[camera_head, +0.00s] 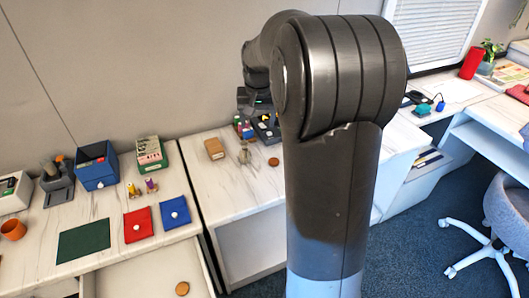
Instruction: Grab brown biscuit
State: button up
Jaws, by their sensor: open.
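A small round brown disc, which looks like a biscuit (273,162), lies flat on the white marbled counter in the middle. A similar round brown disc (182,289) lies low at the left, in what looks like an open drawer. My gripper (258,112) is at the far end of my arm, above the back of the middle counter and apart from both discs. It is open. My large arm link hides part of it, and its fingertips are hard to make out.
Near the first disc stand a brown box (214,148) and a small greyish object (245,155). The left counter holds a blue box (96,165), a green box (150,153), red (138,224) and blue (175,214) pouches and a green mat (83,241). An office chair (505,220) stands right.

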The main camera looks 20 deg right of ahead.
jog(key=w+d+f+m+g, duration=0.1)
jog(key=w+d+f, duration=0.4)
jog(key=w+f, duration=0.15)
jog(key=m+g, duration=0.1)
send_over(274, 160)
jog(key=f, duration=1.5)
jog(key=shift+w+d+f, duration=0.1)
jog(key=shift+w+f, duration=0.1)
jog(key=shift+f, duration=0.2)
jog(key=f, duration=0.5)
jog(key=shift+s+f, duration=0.15)
jog(key=shift+s, duration=0.05)
jog(key=c, duration=1.1)
